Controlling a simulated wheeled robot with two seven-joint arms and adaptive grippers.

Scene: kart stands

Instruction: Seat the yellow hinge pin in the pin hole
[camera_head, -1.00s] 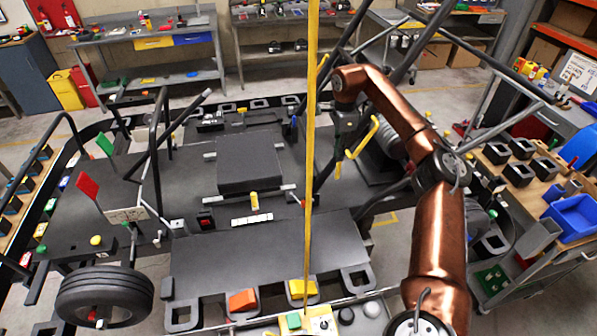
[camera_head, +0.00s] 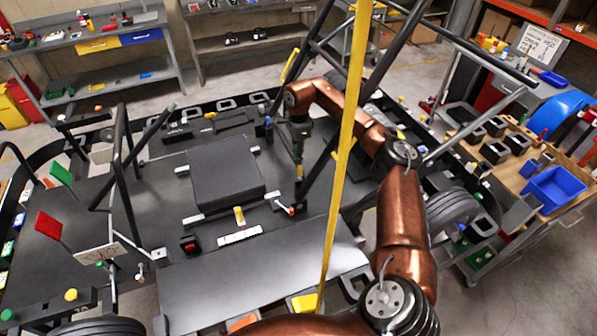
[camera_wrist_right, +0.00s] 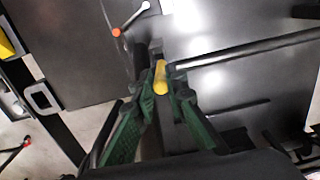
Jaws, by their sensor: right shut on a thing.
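My right gripper (camera_head: 298,176) hangs downward over the kart's dark floor plate, right of the square black block. In the right wrist view its green-padded fingers (camera_wrist_right: 161,84) are closed around the yellow hinge pin (camera_wrist_right: 160,77), whose rounded end shows between the tips. In the head view the pin is too small to make out clearly. The pin hole cannot be picked out in either view. My left gripper is not in view.
A white lever with an orange tip (camera_head: 291,210) stands near the gripper; it also shows in the wrist view (camera_wrist_right: 116,32). The black block (camera_head: 225,172) lies left. Dark frame tubes (camera_head: 330,150) rise close on the right. A tall yellow bar (camera_head: 345,130) crosses the head view.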

